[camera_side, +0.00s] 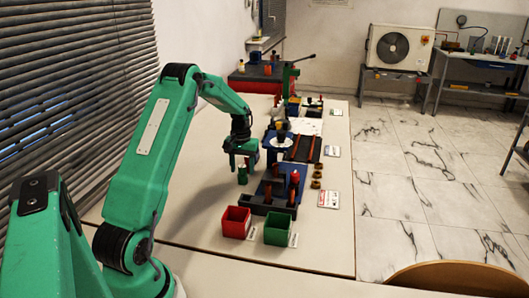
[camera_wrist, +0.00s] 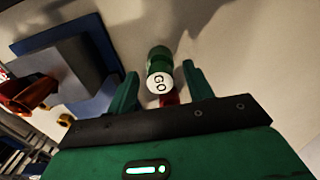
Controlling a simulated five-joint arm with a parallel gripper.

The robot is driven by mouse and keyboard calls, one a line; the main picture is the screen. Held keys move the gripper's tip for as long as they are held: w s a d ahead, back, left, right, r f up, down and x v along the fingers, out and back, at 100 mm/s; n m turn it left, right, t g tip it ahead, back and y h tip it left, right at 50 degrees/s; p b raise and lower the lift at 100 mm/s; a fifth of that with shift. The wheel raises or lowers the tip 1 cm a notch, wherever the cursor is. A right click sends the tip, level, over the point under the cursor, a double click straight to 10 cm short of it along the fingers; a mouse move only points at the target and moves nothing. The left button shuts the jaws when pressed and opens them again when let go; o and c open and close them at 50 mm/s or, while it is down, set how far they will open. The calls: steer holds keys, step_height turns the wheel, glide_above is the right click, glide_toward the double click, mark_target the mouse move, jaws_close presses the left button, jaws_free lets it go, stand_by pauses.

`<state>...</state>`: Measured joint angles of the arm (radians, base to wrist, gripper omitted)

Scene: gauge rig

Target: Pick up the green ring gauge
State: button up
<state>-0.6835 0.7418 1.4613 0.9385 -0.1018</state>
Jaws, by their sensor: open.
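A small green cylinder (camera_side: 242,176) stands on the pale table below my gripper (camera_side: 242,158) in the side view. In the wrist view the green piece (camera_wrist: 159,58) has a white end face marked "GO". It appears between my two open fingers (camera_wrist: 160,72), with a gap on each side. I see no hole in it, so I cannot tell its ring shape. A red part (camera_wrist: 171,97) shows just behind the white face, partly hidden by my gripper. My gripper is open and holds nothing.
A red bin (camera_side: 236,222) and a green bin (camera_side: 278,229) stand at the table's near end. A dark stepped block (camera_side: 258,207) and blue fixture with red pieces lie right of my gripper. A blue-grey block (camera_wrist: 70,62) is at left in the wrist view.

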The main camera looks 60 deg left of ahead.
mark_target(242, 165)
steer(key=shift+f, duration=0.35)
steer(key=c, duration=1.1)
steer(key=shift+r, duration=0.1)
steer(key=shift+r, duration=0.75)
step_height(242, 165, up, 2)
steer(key=shift+r, duration=0.2)
steer(key=w+d+r, duration=0.1)
steer(key=d+r, duration=0.6)
steer(key=d, duration=0.4)
steer(key=shift+w+d, duration=0.3)
